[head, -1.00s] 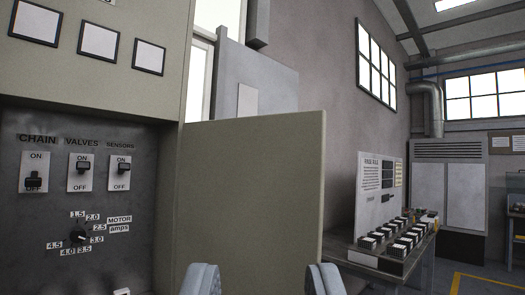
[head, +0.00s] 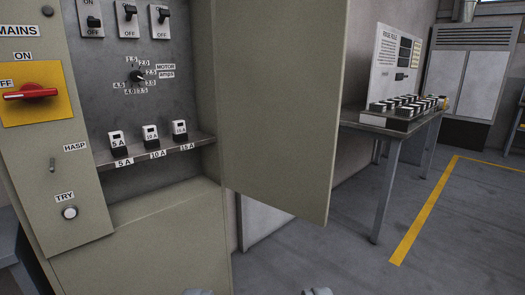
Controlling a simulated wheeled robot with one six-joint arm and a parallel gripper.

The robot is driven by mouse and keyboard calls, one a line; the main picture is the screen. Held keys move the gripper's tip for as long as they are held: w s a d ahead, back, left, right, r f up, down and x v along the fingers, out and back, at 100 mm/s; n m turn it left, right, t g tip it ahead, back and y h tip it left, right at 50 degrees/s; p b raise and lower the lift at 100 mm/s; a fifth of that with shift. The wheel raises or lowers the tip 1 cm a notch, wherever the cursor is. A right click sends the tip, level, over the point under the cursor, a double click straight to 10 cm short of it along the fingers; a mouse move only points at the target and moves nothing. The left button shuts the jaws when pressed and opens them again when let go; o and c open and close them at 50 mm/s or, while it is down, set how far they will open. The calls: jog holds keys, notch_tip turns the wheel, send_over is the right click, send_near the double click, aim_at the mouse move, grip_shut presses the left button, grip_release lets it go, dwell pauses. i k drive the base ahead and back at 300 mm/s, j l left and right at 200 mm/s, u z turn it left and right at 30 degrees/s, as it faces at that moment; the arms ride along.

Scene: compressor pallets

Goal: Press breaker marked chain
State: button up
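The chain breaker (head: 92,20) is the leftmost of three toggle switches at the top of the recessed grey panel. Its black lever is down at OFF. Its name label is cut off by the top edge now; it shows in the earlier view. The valves breaker (head: 130,13) and sensors breaker (head: 162,16) stand to its right with levers up. My gripper (head: 259,292) shows only as two fingertips at the bottom edge, set wide apart with nothing seen between them. It is well below and right of the breakers.
The open cabinet door (head: 283,100) juts out right of the panel. A motor amps dial (head: 137,76) and a fuse shelf (head: 190,142) lie below the breakers. A red mains handle (head: 30,92) is at left. A table (head: 405,128) stands at right; floor between is clear.

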aim_at(92, 22)
jog(key=i+l, duration=1.55)
jog(key=l, duration=0.2)
jog(key=i+l, duration=0.75)
jog(key=i+l+u, duration=0.15)
jog(key=u, duration=0.25)
jog(key=i+l+u, duration=0.1)
jog(key=l+u, duration=0.55)
jog(key=u, duration=1.35)
jog(key=i+j+u, duration=0.3)
jog(key=i+j+z, duration=0.1)
jog(key=j+z, duration=0.2)
